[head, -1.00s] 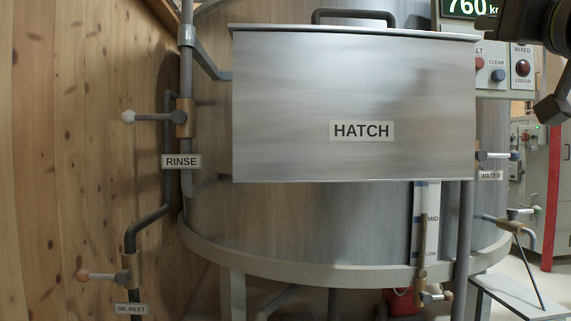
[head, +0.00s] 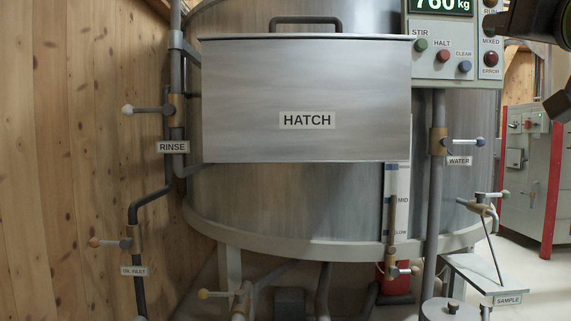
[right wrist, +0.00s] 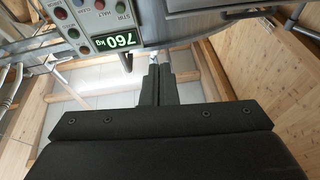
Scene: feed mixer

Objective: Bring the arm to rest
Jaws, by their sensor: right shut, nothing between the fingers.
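My right gripper (right wrist: 156,72) is shut and empty in the right wrist view, its two dark fingers together. It is over open floor, beside the control panel, and touches nothing that I can see. In the head view dark parts of my right arm show at the top right corner, to the right of the control panel (head: 455,68). My left gripper is in neither view.
The steel mixer tank (head: 300,205) fills the middle, with its closed hatch (head: 307,100) in front. The rinse valve (head: 150,110) and oil inlet valve (head: 115,243) are left, by the wooden wall (head: 60,160). The water valve (head: 460,143) and sample shelf (head: 478,270) are right.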

